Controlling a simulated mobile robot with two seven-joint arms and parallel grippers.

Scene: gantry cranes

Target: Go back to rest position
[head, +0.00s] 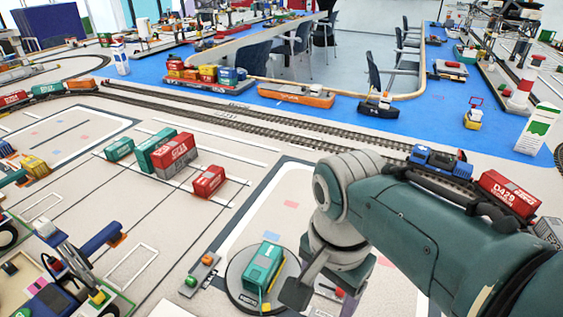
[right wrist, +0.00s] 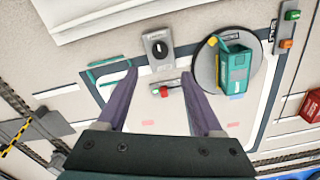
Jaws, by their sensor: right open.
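My right arm comes in from the right in the head view, bent over the floor layout, with its right gripper (head: 318,275) pointing down and partly hidden by the arm. In the right wrist view, the right gripper (right wrist: 159,73) has its two fingers spread apart with nothing between them. A teal container (head: 262,268) stands on a round grey disc (head: 236,288) beside the gripper. The container also shows in the right wrist view (right wrist: 236,72), right of the fingers. My left gripper is not in view.
Red container (head: 208,181) and other containers stand on marked lanes farther back. A train with a blue engine (head: 440,160) and red container (head: 508,193) lies behind my arm. A knob box (right wrist: 158,48) lies near the fingertips.

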